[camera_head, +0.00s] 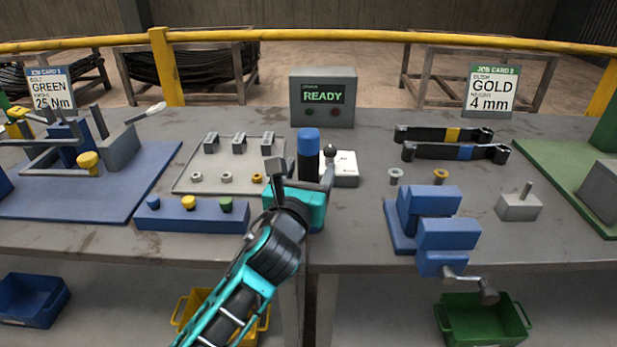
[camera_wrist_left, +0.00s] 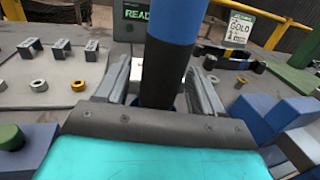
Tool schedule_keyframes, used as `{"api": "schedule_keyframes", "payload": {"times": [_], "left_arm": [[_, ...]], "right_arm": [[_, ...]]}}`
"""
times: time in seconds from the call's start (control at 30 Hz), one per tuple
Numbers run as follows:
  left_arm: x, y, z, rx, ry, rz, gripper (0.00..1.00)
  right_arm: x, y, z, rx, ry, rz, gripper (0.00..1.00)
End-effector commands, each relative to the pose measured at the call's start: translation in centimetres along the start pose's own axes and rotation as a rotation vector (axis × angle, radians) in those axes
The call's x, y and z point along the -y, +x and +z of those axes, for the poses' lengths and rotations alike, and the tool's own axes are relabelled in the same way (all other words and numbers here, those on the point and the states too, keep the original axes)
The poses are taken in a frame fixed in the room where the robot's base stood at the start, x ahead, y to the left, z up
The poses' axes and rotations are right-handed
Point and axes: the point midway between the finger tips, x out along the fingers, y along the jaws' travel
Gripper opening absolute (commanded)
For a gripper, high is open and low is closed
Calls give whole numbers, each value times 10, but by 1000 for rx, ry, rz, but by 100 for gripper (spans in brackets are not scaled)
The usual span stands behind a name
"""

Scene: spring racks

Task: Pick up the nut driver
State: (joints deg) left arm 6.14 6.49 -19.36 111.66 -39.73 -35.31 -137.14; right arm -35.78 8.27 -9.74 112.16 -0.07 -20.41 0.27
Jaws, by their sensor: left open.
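The nut driver, an upright black cylinder with a blue top (camera_head: 309,142), stands near the middle of the table. My left gripper (camera_head: 306,174) is open and low at it. In the left wrist view the nut driver (camera_wrist_left: 172,60) rises between the two open fingers (camera_wrist_left: 160,88), one finger on each side. I cannot tell whether either finger touches it. The nut driver's lower end is hidden behind the gripper body. My right gripper is in neither view.
A grey tray (camera_head: 190,180) with nuts and blocks and a blue holder (camera_head: 175,217) with coloured knobs lie to the left. A white box with a black knob (camera_head: 346,170) stands close right. Blue blocks (camera_head: 430,205) are further right. The READY display (camera_head: 323,97) stands behind.

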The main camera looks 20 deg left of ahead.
Motion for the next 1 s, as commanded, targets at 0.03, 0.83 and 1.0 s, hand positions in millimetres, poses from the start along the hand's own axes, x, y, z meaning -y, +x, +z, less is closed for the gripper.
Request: {"api": "schedule_keyframes", "payload": {"times": [0.03,0.83,1.0], "left_arm": [[0,0,0,0,0,0,68],[0,0,3,7,-1,0,2],[0,0,3,6,-1,0,2]], "right_arm": [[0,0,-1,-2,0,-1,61],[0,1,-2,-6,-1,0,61],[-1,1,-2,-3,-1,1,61]]}}
